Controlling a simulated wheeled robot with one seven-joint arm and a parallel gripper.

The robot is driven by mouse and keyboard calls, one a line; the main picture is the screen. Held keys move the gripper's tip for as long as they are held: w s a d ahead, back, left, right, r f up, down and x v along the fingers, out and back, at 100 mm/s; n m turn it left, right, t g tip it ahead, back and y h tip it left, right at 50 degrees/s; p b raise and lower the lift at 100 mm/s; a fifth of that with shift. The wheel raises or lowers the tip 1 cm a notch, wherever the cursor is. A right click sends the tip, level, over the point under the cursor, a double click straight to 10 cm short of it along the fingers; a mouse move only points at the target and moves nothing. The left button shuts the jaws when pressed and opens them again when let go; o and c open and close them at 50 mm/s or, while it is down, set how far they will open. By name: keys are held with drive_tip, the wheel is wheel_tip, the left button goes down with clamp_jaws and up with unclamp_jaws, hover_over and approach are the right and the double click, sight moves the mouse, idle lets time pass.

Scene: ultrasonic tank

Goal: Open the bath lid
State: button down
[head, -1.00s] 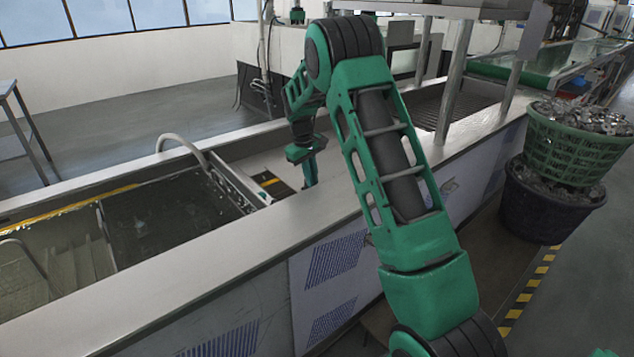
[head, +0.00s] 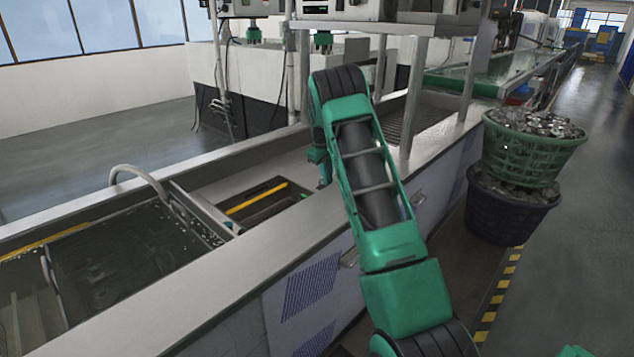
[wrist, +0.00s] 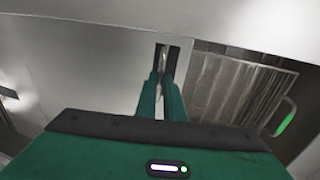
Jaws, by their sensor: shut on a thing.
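The bath lid (head: 297,171) is a flat grey metal panel set in the top of the long metal tank line. In the wrist view the lid (wrist: 100,80) fills the left and middle, with a dark handle slot (wrist: 175,57). My gripper (wrist: 163,85) points into this slot, its green fingers close together on a thin light handle piece. In the head view my gripper (head: 325,172) is low over the lid, mostly hidden behind my arm. Beside the lid is an open gap (head: 265,204) with a yellow strip; the wrist view shows a ribbed metal interior (wrist: 235,90) there.
A liquid-filled tank (head: 130,250) with a curved pipe (head: 140,172) lies at left. A metal frame with posts (head: 385,70) stands behind my arm. Stacked green (head: 530,155) and dark baskets (head: 505,212) stand at right. The aisle beyond them is clear.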

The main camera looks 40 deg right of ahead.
drive_tip(key=shift+d, duration=0.1)
drive_tip(key=c, duration=1.9)
unclamp_jaws()
drive_tip(key=shift+o, duration=0.2)
wheel_tip(320, 180, up, 10)
drive_tip(key=a, duration=0.2)
drive_tip(key=shift+r, duration=0.25)
drive_tip(key=shift+s+a, duration=0.1)
